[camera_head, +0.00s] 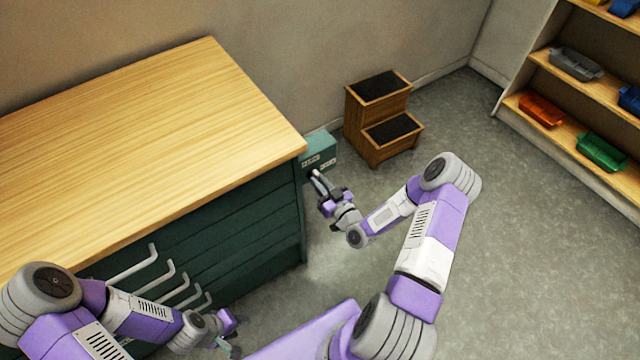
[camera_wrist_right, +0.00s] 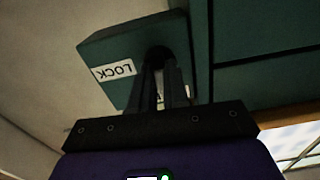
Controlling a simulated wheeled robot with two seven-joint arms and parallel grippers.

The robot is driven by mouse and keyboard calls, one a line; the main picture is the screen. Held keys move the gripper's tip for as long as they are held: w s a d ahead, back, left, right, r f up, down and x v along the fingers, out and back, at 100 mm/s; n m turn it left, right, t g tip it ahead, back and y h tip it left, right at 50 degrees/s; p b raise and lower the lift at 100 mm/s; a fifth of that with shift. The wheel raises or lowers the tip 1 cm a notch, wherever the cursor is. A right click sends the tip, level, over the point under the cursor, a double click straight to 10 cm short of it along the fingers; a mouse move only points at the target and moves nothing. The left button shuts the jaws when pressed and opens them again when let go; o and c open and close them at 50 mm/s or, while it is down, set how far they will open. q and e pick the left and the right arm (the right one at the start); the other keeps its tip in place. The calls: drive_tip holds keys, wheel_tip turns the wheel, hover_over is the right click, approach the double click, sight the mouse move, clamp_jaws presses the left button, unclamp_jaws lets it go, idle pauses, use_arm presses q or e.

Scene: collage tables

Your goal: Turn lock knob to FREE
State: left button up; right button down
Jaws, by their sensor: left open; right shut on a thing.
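The lock box (camera_head: 318,150) is a green block on the right end of the green drawer cabinet, with small white labels. In the right wrist view, the box (camera_wrist_right: 112,50) shows a label reading LOCK (camera_wrist_right: 114,70), upside down. A second label is mostly hidden behind my fingers. The dark knob (camera_wrist_right: 157,54) sticks out of the box face. My right gripper (camera_head: 317,177) is shut on the knob, its fingers (camera_wrist_right: 161,80) covering much of it, so its pointing direction is unclear. My left gripper (camera_head: 229,345) is open and empty, low in front of the drawers.
The cabinet has a wooden top (camera_head: 150,100) and several pale drawer handles (camera_head: 172,275) on its front. A wooden step stool (camera_head: 362,120) stands behind the lock box. A shelf (camera_head: 560,120) with coloured bins is at the right. The floor between is clear.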

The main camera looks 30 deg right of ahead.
drive_tip(key=shift+n, duration=0.4)
drive_tip(key=c, duration=1.1)
unclamp_jaws()
drive_tip(key=s, duration=0.5)
drive_tip(key=s+p, duration=0.1)
drive_tip(key=s, duration=0.1)
drive_tip(key=shift+s+d, duration=0.3)
drive_tip(key=s+a+f+m+g+y+p, duration=0.1)
drive_tip(key=a+f+g+y, duration=0.1)
drive_tip(key=a+f+g, duration=0.4)
drive_tip(key=s+a+f+g+y+p, duration=0.1)
drive_tip(key=s+a+f+g, duration=0.15)
drive_tip(key=a, duration=0.55)
drive_tip(key=s+a+m+g, duration=0.1)
drive_tip(key=s+a+g, duration=0.1)
drive_tip(key=s+g, duration=0.1)
drive_tip(key=s+a+m+g, duration=0.1)
drive_tip(key=s+a+g, duration=0.1)
drive_tip(key=s+g, duration=0.1)
drive_tip(key=s+a+g, duration=0.2)
drive_tip(key=s+g, duration=0.1)
drive_tip(key=s, duration=0.2)
drive_tip(key=shift+s+a+m+p, duration=0.2)
drive_tip(key=shift+a+m+p, duration=0.1)
drive_tip(key=shift+m+p, duration=0.1)
